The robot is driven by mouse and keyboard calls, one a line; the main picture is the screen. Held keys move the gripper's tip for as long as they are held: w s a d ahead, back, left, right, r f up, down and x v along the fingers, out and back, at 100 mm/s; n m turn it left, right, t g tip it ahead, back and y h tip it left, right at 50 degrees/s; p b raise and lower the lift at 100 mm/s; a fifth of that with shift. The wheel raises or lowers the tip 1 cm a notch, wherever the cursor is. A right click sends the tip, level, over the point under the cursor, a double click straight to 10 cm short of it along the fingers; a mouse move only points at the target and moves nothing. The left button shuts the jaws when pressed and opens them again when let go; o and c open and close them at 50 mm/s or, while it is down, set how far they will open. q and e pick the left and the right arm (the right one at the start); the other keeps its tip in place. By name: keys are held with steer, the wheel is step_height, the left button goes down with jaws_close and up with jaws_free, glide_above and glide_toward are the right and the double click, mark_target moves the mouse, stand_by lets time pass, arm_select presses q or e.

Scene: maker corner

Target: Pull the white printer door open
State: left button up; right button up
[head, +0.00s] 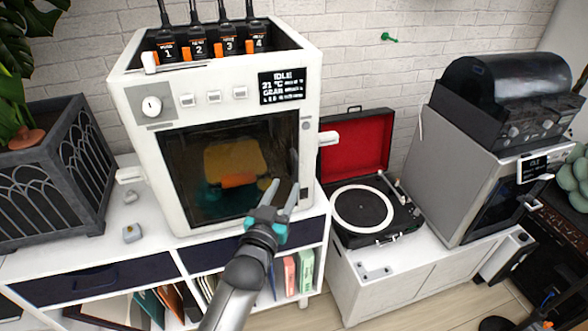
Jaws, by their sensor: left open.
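The white printer (240,112) stands on the white cabinet, its front facing me. Its door is a dark window (190,150) in a white frame and looks shut; a yellowish and orange shape shows dimly behind the glass. My left gripper (284,184) is open and empty, its two fingers pointing up in front of the door's lower right part. I cannot tell whether the fingers touch the door. The gripper and arm cover part of the door's lower right edge, and I cannot make out a handle there.
A record player (365,212) with an open red lid stands to the right, beside a second grey machine (452,165). A dark planter (50,185) stands at the left. Small grey pieces (131,233) lie on the cabinet top. Books fill the shelf below.

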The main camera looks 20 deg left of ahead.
mark_target(295, 165)
arm_select(q)
steer(key=w+b, duration=0.1)
steer(key=w, duration=0.7)
steer(key=shift+w, duration=0.1)
steer(key=shift+c, duration=0.2)
jaws_close()
stand_by(1.2)
